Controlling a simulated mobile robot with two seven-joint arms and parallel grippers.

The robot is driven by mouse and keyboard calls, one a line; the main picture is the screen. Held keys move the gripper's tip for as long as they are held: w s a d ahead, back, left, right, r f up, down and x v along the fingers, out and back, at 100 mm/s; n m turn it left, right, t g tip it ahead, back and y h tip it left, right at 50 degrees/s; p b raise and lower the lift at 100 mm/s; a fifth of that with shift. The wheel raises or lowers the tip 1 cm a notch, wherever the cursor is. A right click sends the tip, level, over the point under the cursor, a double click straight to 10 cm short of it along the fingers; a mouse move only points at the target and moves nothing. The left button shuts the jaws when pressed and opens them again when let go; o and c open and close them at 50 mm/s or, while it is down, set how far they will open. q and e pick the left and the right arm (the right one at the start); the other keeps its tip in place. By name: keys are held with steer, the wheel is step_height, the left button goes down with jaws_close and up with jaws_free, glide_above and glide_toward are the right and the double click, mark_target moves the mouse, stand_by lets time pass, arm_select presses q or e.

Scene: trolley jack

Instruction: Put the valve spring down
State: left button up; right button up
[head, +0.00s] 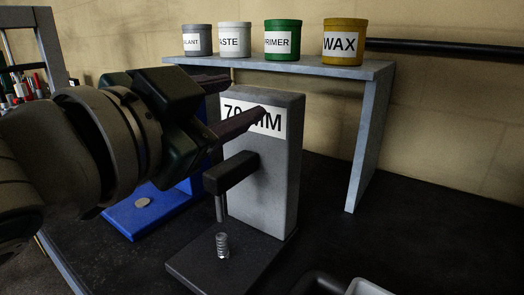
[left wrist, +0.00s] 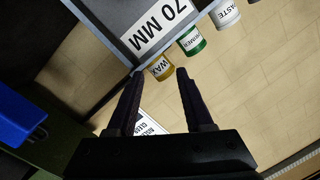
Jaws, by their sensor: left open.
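The valve spring (head: 222,245), a small silvery coil, stands upright on the dark base plate (head: 190,268) of the grey 70 MM stand (head: 265,190), below the rod of its dark arm (head: 231,172). My left gripper (head: 249,95) is open and empty. Its fingers reach across the upper part of the stand, well above the spring, with one finger in front of the 70 MM label. In the left wrist view the two fingers (left wrist: 160,73) are spread with nothing between them; the spring does not show there. My right gripper is not in view.
A blue stand (head: 130,222) with a pale disc is behind on the left. A grey shelf (head: 372,130) bears several tins, including the yellow WAX tin (head: 344,42). A pale tray (head: 368,288) is at the lower right. The dark bench (head: 335,235) is clear right of the stand.

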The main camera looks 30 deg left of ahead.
arm_select(q)
steer(key=s+f+n+g, duration=0.1)
steer(key=f, duration=0.2)
steer(key=s+a+f+n+g, duration=0.1)
steer(key=s+f+g, duration=0.1)
steer(key=f, duration=0.1)
steer(key=s+a+f+g+y, duration=0.1)
steer(key=f+g, duration=0.1)
steer(key=f, duration=0.1)
steer(key=shift+s+n, duration=0.15)
steer(key=shift+n, duration=0.25)
steer(key=s+d+f+n+g+h, duration=0.1)
steer(key=s+d+f+g, duration=0.3)
steer(key=s+f+g, duration=0.4)
steer(key=s+f+h, duration=0.1)
steer(key=s+f, duration=0.2)
steer(key=s, duration=0.4)
steer(key=shift+f+g, duration=0.25)
steer(key=shift+g, duration=0.15)
